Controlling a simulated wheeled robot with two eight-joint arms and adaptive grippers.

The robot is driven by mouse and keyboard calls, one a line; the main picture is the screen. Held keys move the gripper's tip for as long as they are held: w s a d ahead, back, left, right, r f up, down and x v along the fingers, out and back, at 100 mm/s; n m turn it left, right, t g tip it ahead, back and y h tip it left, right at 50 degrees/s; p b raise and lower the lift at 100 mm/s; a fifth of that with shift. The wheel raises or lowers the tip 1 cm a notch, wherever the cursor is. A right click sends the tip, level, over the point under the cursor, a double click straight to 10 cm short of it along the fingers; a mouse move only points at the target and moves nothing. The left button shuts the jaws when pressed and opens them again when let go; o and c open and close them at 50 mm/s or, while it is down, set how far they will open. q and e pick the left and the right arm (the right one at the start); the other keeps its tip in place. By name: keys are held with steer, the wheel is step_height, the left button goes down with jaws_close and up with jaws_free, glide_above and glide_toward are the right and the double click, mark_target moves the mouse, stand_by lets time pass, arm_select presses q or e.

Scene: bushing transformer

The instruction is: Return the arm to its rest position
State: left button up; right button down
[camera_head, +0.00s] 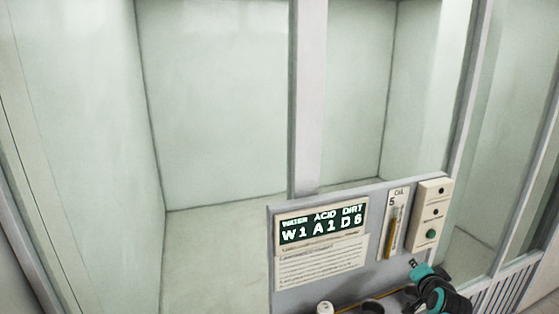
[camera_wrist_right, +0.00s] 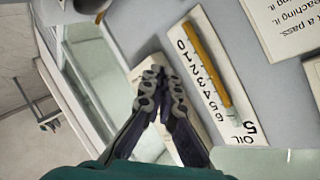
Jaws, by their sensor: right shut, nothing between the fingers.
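My right gripper (camera_head: 413,266) shows at the lower right of the head view, in front of the lower right part of a grey panel (camera_head: 290,297). Its teal and black parts come in from the bottom edge. In the right wrist view my right gripper (camera_wrist_right: 160,82) has its dark fingers together with nothing between them. The fingers are in front of the panel face, beside the oil gauge (camera_wrist_right: 190,62); I cannot tell the exact gap. My left gripper is in neither view.
The panel carries a display (camera_head: 322,224) reading W1 A1 D6, an oil gauge (camera_head: 393,222) and a white box (camera_head: 431,216) with a green button. A dark round part (camera_head: 372,307) sits at its bottom. Glass-walled bays stand behind the panel.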

steer(key=s+a+f+n+g+y+b, duration=0.1)
steer(key=s+a+f+n+y+b, duration=0.15)
steer(key=s+a+f, duration=0.4)
steer(key=s+a+f+n+g+y+b, duration=0.15)
steer(key=s+a+n, duration=0.25)
steer(key=a, duration=0.6)
steer(key=s+a+f+n+g+b, duration=0.1)
steer(key=s+a+f+n, duration=0.2)
steer(key=s, duration=0.4)
steer(key=s+a+f+n+g+b, duration=0.1)
steer(key=s+a+f+n+g, duration=0.1)
steer(key=s, duration=0.5)
step_height(320, 180, down, 3)
steer(key=shift+a+f+n, duration=0.1)
steer(key=shift+a+n, duration=0.35)
steer(key=shift+a, duration=0.7)
